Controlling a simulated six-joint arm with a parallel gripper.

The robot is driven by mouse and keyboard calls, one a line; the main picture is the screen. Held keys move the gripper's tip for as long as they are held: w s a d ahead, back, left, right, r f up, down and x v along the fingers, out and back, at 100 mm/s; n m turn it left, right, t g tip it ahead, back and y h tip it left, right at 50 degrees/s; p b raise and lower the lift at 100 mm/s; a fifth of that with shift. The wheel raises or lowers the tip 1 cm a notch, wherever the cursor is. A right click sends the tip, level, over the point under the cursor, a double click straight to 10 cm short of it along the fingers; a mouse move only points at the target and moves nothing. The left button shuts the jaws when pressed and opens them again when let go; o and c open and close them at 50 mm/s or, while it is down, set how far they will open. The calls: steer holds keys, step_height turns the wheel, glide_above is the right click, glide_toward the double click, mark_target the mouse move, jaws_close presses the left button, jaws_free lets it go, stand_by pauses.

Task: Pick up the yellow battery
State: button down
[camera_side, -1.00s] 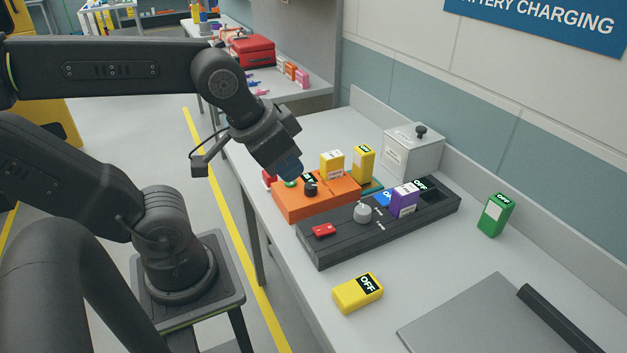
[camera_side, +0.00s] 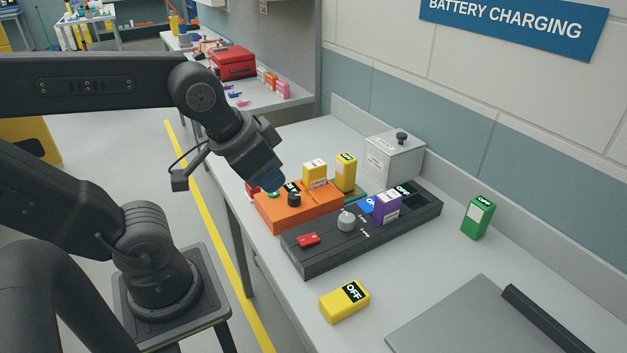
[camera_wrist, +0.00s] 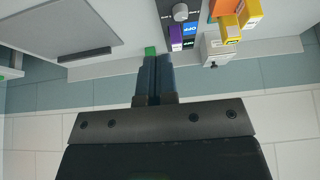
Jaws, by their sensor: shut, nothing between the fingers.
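In the side view, a yellow battery (camera_side: 344,301) with a black OFF label lies on the bench in front of the black charger. A second yellow battery (camera_side: 315,174) stands in the orange charger (camera_side: 300,208). A third yellow battery (camera_side: 346,172) stands just behind it, by a teal base. Two yellow batteries (camera_wrist: 250,12) also show at the top right of the wrist view, but the lying one does not. My gripper (camera_side: 272,182) is shut and empty, in front of the orange charger's left end in the picture. Its fingers (camera_wrist: 154,78) are together in the wrist view.
A green battery (camera_side: 477,217) stands to the right. A grey box (camera_side: 393,160) is at the back. A grey plate (camera_side: 465,325) lies front right. Bench around the lying battery is clear.

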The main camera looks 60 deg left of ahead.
steer(key=c, duration=1.8)
jaws_free()
steer(key=o, duration=1.6)
steer(key=n+g, duration=0.6)
steer(key=n, duration=1.2)
glide_above(315, 163)
step_height(315, 163, down, 5)
step_height(315, 163, down, 14)
steer(key=shift+d+f, duration=0.1)
